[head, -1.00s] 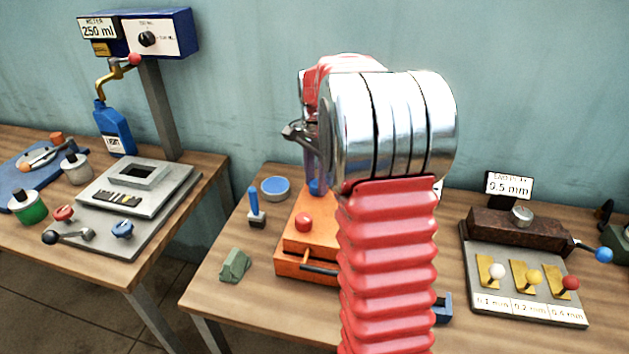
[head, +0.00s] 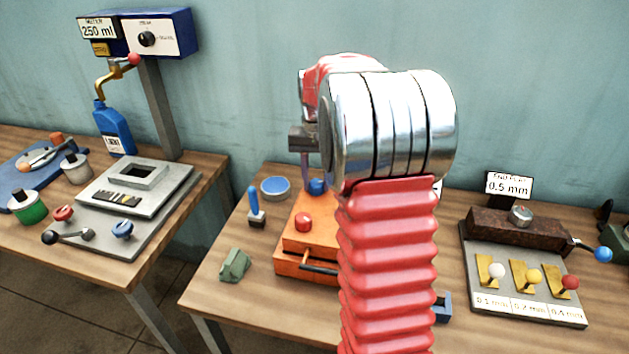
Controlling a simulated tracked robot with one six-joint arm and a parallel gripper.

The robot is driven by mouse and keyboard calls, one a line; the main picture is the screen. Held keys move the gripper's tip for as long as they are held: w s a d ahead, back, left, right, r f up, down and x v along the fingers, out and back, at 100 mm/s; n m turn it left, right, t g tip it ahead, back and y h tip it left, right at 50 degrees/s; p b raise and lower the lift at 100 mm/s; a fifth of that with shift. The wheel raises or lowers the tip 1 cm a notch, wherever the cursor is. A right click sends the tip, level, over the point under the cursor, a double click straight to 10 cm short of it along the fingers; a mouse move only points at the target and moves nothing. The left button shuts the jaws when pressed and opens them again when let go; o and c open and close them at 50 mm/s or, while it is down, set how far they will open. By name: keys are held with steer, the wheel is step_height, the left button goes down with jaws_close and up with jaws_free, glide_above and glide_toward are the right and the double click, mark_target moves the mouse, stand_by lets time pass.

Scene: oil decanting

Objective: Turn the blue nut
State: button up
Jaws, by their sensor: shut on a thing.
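The blue nut (head: 317,186) sits on top of the orange block (head: 293,252); only part of it shows beside my arm. My gripper (head: 308,178) points down at the nut and is shut on it, as far as can be seen. The gripper's right side and most of the contact are hidden behind my chrome wrist and red arm sleeve.
A red knob (head: 303,222) stands on the orange block's front. A blue-handled tool (head: 254,205), a blue-topped round dish (head: 275,188) and a green block (head: 234,265) lie left of it. A grey plate with coloured knobs (head: 550,305) is at right.

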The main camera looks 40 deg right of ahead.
mark_target(316, 182)
steer(key=n, duration=0.7)
steer(key=shift+d+r, duration=0.1)
steer(key=shift+d, duration=0.1)
steer(key=n, duration=0.6)
steer(key=shift+w+n, duration=0.1)
steer(key=shift+n, duration=0.2)
steer(key=shift+a, duration=0.1)
steer(key=o, duration=1)
steer(key=shift+o, duration=0.2)
step_height(316, 182, up, 14)
steer(key=shift+f, duration=0.2)
stand_by(0.3)
